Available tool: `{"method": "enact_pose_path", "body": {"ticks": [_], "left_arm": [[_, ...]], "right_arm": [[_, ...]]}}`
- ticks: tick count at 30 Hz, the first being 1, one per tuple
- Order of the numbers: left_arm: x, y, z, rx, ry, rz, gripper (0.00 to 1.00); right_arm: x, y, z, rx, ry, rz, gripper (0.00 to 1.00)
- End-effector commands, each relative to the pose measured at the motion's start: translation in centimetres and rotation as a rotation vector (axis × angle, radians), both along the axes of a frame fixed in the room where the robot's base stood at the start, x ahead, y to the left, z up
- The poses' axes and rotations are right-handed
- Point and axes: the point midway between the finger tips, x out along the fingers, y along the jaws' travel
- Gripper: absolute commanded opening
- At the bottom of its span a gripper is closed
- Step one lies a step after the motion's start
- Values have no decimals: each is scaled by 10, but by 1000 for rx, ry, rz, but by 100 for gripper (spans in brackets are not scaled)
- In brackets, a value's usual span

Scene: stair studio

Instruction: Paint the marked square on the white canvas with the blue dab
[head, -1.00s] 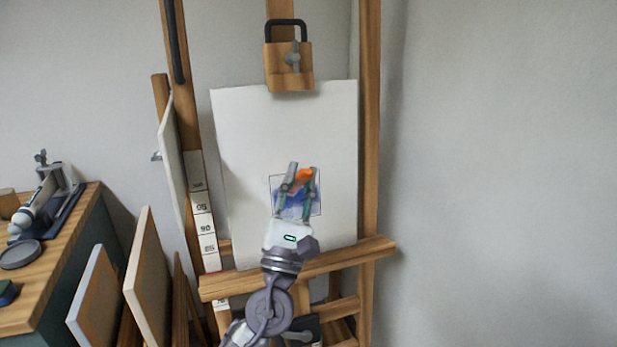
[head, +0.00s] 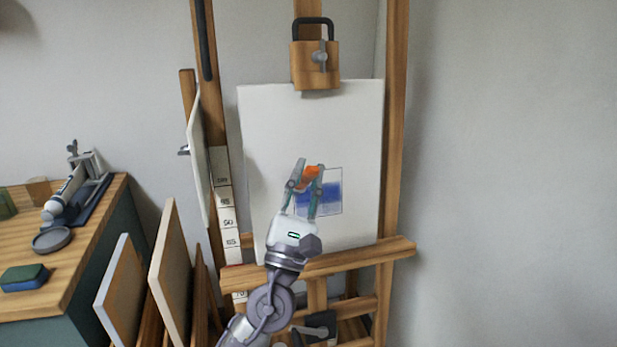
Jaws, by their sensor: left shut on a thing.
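The white canvas (head: 270,125) stands on the wooden easel. The marked square (head: 336,175) is a thin outline low on the canvas, with blue paint (head: 330,193) over much of it; a pale strip shows at its top and bottom. My left gripper (head: 308,168) is in front of the square's left part, shut on a small orange thing (head: 311,172), perhaps the dab. Its blue face is not visible, and I cannot tell whether it touches the canvas. The fingers hide the square's left edge. My right gripper is not in view.
A wooden clamp block (head: 312,66) holds the canvas top. The easel ledge (head: 350,260) runs below the canvas. A worktop (head: 85,245) at left bears a green-and-blue block (head: 25,277) and a dark round lid (head: 52,240). Framed panels (head: 172,285) lean beside it. Right side is bare wall.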

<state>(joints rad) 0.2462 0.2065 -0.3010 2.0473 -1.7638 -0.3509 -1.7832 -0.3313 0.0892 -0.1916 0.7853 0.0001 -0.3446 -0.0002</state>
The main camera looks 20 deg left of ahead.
Motion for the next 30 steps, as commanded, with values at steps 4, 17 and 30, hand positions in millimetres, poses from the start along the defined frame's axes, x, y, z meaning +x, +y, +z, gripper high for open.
{"method": "enact_pose_path", "body": {"ticks": [4,17,30], "left_arm": [[0,1,5,0,0,0,0],[4,-3,6,0,-1,0,0],[16,-20,6,1,0,-1,0]], "right_arm": [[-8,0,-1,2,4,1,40],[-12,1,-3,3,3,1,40],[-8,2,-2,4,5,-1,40]]}}
